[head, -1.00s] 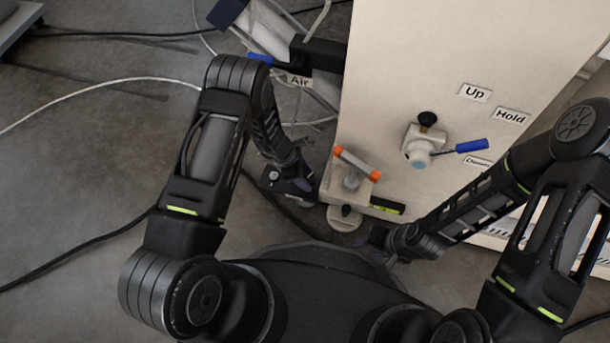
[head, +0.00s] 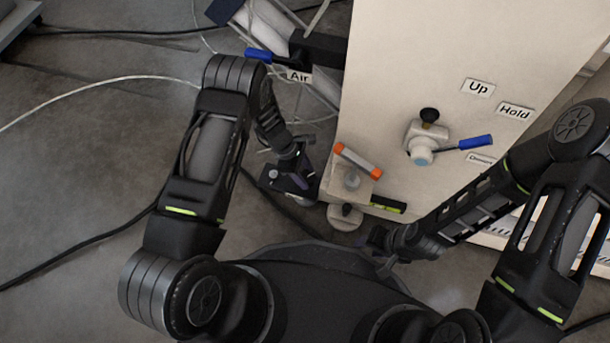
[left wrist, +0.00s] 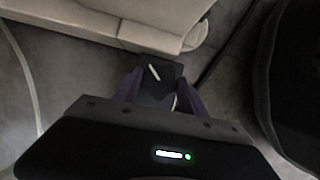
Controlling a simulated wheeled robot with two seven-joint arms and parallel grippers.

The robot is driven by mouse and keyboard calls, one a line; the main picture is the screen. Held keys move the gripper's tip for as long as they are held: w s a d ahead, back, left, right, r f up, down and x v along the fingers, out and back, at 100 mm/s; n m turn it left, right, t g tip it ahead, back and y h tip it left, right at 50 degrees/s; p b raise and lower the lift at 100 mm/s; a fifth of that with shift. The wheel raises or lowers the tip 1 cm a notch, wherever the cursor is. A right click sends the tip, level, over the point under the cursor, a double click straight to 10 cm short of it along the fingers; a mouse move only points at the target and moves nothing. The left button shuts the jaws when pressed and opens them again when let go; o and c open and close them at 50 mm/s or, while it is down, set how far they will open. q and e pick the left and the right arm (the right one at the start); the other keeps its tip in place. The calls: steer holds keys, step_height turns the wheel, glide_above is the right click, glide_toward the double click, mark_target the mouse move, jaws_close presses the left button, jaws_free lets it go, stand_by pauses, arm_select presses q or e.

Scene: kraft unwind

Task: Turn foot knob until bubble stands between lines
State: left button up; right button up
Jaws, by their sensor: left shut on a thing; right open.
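My left gripper (head: 297,181) is low beside the left side of the beige cabinet (head: 400,80).
A valve with a blue lever (head: 462,143) sits on the cabinet by the Up and Hold labels. Cables cross the floor at left.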

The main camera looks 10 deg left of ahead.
arm_select(q)
steer(key=shift+w+f+m, duration=0.1)
steer(key=shift+f+m, duration=0.05)
steer(key=shift+m, duration=0.45)
steer(key=shift+m+g, duration=0.3)
arm_select(e)
steer(key=shift+w+f, duration=0.15)
steer(key=shift+f, duration=0.4)
arm_select(q)
steer(key=o, duration=1.4)
steer(key=shift+c, duration=0.2)
steer(key=shift+r, duration=0.2)
